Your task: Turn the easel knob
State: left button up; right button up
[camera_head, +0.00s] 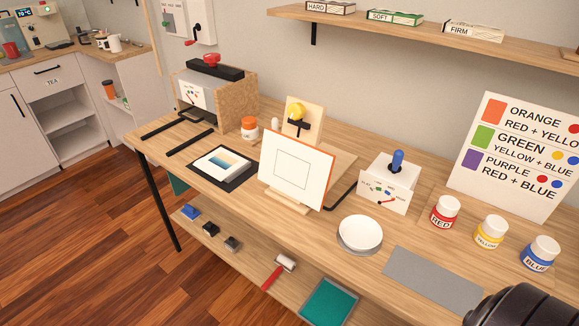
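The easel (305,110) stands on the wooden workbench, its upright rising behind a tilted white canvas (296,170) with an orange edge and a faint square outline. Whether the yellow or the black piece is the turning knob I cannot tell. The canvas hides the lower part of the upright. Neither gripper's fingers show. A dark rounded piece at the bottom right corner appears to be part of my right arm, well away from the easel.
Left of the easel are an orange-and-white jar (249,128), a picture on a black mat (238,178) and a cork-sided press (235,98). To the right are a blue-lever box (387,184), a white dish (360,233), a grey mat (433,280) and paint jars (445,213).

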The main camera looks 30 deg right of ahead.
aim_at(296, 111)
jog(key=j+z, duration=0.2)
jog(key=z, duration=0.2)
jog(key=j+z, duration=0.2)
jog(key=z, duration=0.25)
jog(key=j+z, duration=0.15)
jog(key=z, duration=0.25)
